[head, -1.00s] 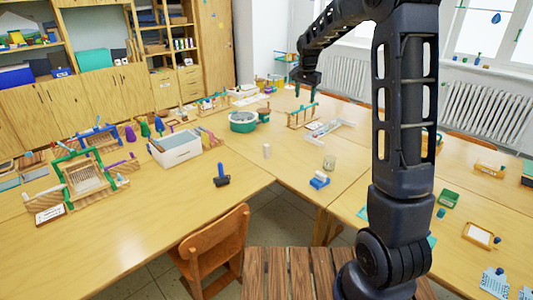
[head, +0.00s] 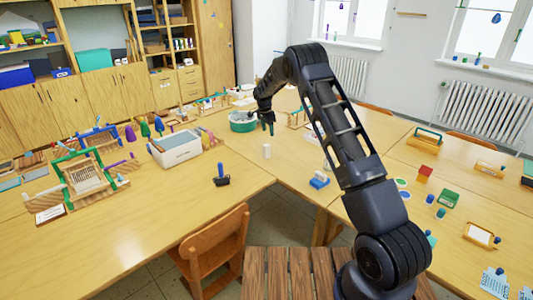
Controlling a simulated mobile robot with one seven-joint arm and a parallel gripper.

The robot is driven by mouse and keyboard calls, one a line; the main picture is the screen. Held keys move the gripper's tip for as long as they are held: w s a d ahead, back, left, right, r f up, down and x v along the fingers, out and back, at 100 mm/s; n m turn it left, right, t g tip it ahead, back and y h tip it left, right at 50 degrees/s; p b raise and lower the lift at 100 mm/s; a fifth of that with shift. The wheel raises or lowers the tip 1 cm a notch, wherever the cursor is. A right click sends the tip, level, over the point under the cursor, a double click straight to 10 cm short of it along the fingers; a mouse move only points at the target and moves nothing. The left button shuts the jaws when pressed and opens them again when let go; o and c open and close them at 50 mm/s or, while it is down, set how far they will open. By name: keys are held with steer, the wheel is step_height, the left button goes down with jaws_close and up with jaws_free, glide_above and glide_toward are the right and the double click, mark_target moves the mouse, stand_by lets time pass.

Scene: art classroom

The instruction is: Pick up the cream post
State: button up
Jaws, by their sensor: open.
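The cream post (head: 266,151) is a small, pale upright cylinder on the wooden table, near the middle of the head view. The post is fully visible.
A blue block (head: 319,180) lies right of the post, and a dark blue-handled roller (head: 222,176) lies left. A teal tub (head: 241,122) stands behind, and a white bin (head: 177,148) stands further left. The tabletop around the post is clear.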

mark_target(266, 145)
steer(key=shift+w+a+f, duration=0.15)
steer(key=shift+a+f, duration=0.15)
steer(key=shift+f, duration=0.35)
steer(key=shift+w+a+f, duration=0.15)
steer(key=shift+a+f, duration=0.15)
steer(key=shift+f, duration=0.3)
steer(key=f, duration=0.5)
steer(key=shift+w+d, duration=0.2)
steer(key=shift+d, duration=0.1)
steer(key=shift+f, duration=2.75)
steer(key=c, duration=1.1)
